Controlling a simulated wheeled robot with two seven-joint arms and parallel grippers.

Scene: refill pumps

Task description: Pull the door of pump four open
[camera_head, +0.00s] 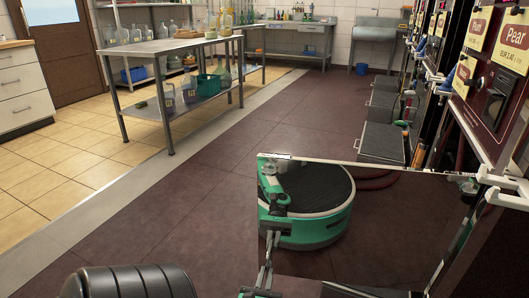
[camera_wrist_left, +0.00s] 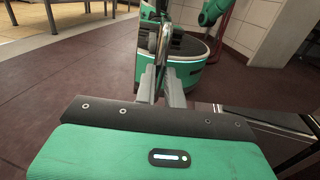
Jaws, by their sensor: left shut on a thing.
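A dark, mirror-like door panel (camera_head: 400,235) stands out from the pump row on the right, into the aisle. It reflects my round green base and part of my arm. My left gripper (camera_head: 265,270) is at the panel's lower left edge. In the left wrist view the gripper (camera_wrist_left: 162,92) has its two grey fingers closed around an upright chrome handle (camera_wrist_left: 164,45), with the reflective surface just behind it. The gripper's contact at the fingertips is partly hidden. I cannot read a pump number. My right gripper is not in view.
A metal table (camera_head: 165,47) with bottles stands across the aisle at left. The dark aisle floor (camera_head: 180,190) between is clear.

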